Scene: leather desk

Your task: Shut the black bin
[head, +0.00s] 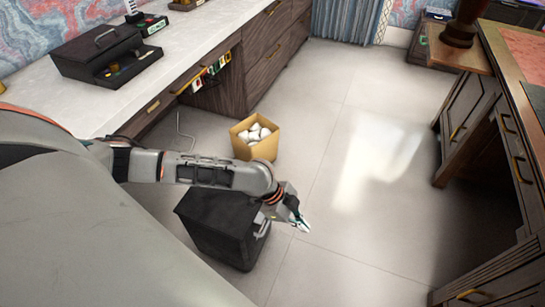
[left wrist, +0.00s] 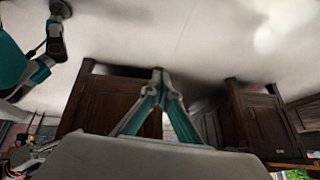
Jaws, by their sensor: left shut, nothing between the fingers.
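The black bin (head: 218,228) stands on the floor below my left arm in the head view. Its dark top looks flat and covered, with no opening visible, but my arm hides part of its far edge. My left gripper (head: 303,226) is just past the bin's right side, above the floor and apart from the bin. Its fingers also show in the left wrist view (left wrist: 158,76), with their tips together and nothing between them. The bin cannot be made out in the left wrist view.
A yellow bin (head: 241,147) with white crumpled contents stands beyond my arm. A light-topped desk (head: 190,38) with a black box (head: 90,52) runs along the left. A dark wooden desk (head: 480,125) stands at the right. The floor between is clear.

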